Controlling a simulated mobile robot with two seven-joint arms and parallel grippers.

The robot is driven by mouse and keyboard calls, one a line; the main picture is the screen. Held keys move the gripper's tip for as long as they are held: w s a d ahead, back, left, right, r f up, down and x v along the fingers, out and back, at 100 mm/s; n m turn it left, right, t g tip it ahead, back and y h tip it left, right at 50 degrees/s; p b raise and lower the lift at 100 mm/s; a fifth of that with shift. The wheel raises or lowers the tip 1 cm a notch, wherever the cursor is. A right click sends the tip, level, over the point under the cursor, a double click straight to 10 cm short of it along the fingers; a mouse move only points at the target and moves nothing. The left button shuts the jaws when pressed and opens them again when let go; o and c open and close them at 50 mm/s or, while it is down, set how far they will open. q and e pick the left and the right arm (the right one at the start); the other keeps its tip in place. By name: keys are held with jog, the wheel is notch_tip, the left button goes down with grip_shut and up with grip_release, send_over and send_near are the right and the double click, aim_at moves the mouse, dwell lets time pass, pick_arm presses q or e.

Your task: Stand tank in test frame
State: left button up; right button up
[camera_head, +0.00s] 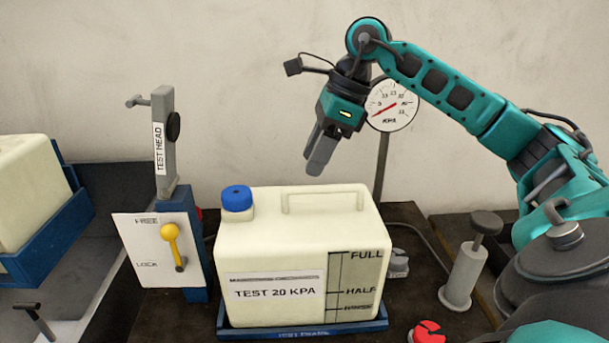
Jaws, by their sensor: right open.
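A cream tank (300,236) with a blue cap (237,198), a moulded top handle and the label "TEST 20 KPA" stands upright on the blue test frame base (270,333). The grey test head (165,140) is on a post left of the tank, above and apart from the cap. A yellow lever (172,245) sits on the plate marked FREE and LOCK, with its knob towards FREE. My right gripper (316,168) is open and empty above the tank's handle, pointing down and apart from it. My left gripper is not in view.
A pressure gauge (392,106) on a post stands behind the tank. A grey hand pump (465,270) and a red part (428,332) are to the right. Another cream tank (30,190) rests in a blue cradle (45,240) at the left edge.

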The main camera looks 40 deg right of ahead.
jog(key=v, duration=0.4)
dwell(0.6)
